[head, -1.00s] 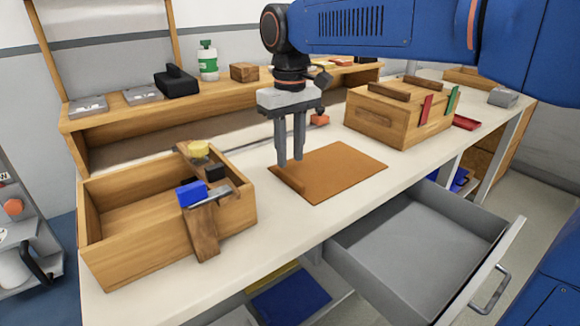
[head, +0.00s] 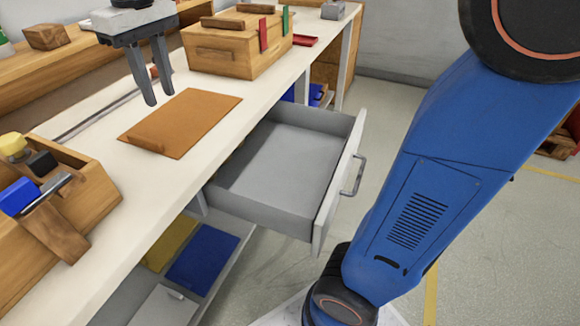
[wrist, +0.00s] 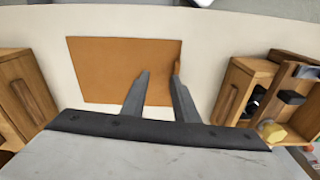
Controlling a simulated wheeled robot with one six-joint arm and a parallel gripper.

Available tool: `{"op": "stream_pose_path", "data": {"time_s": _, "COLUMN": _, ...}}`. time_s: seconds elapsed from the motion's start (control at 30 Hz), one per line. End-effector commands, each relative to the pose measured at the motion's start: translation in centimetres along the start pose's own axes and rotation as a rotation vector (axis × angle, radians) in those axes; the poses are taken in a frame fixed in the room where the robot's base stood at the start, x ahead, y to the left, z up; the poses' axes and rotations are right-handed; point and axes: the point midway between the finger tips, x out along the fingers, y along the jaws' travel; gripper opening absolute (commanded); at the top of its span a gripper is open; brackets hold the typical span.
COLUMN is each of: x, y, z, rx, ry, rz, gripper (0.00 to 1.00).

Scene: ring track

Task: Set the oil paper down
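The oil paper, which I take to be the flat orange-brown sheet (head: 195,113), lies on the white worktop, with a low brown bar or rolled edge (head: 147,144) along its left end. The sheet also shows in the wrist view (wrist: 108,72); there the brown strip is at its right edge, partly beside a finger. My gripper (head: 158,90) is over the worktop near the sheet's far left side. Its two fingers are apart with nothing between them, as the wrist view (wrist: 161,70) also shows. The exact height of the fingertips above the sheet is hard to tell.
A wooden box (head: 70,195) with tools on its rim stands at the left front. A wooden chest (head: 225,52) stands beyond the sheet. A grey drawer (head: 338,205) is pulled out below the worktop. A shelf (head: 75,62) runs along the back.

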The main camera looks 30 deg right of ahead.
Motion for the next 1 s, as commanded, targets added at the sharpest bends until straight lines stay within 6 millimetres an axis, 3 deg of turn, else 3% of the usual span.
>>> {"op": "stream_pose_path", "data": {"time_s": 0.1, "x": 1.5, "y": 2.8, "z": 4.1, "rx": 0.073, "ry": 0.048, "rz": 0.007, "gripper": 0.27}}
{"op": "stream_pose_path", "data": {"time_s": 0.3, "x": 4.9, "y": 6.1, "z": 10.5, "rx": 0.186, "ry": 0.127, "rz": 0.026, "gripper": 0.27}}
{"op": "stream_pose_path", "data": {"time_s": 0.7, "x": 13.9, "y": 9.1, "z": 22.7, "rx": 0.403, "ry": 0.278, "rz": 0.086, "gripper": 0.27}}
{"op": "stream_pose_path", "data": {"time_s": 0.83, "x": 16.5, "y": 9.3, "z": 25.2, "rx": 0.451, "ry": 0.313, "rz": 0.104, "gripper": 0.27}}
{"op": "stream_pose_path", "data": {"time_s": 1.0, "x": 18.1, "y": 9.3, "z": 26.8, "rx": 0.481, "ry": 0.337, "rz": 0.116, "gripper": 0.27}}
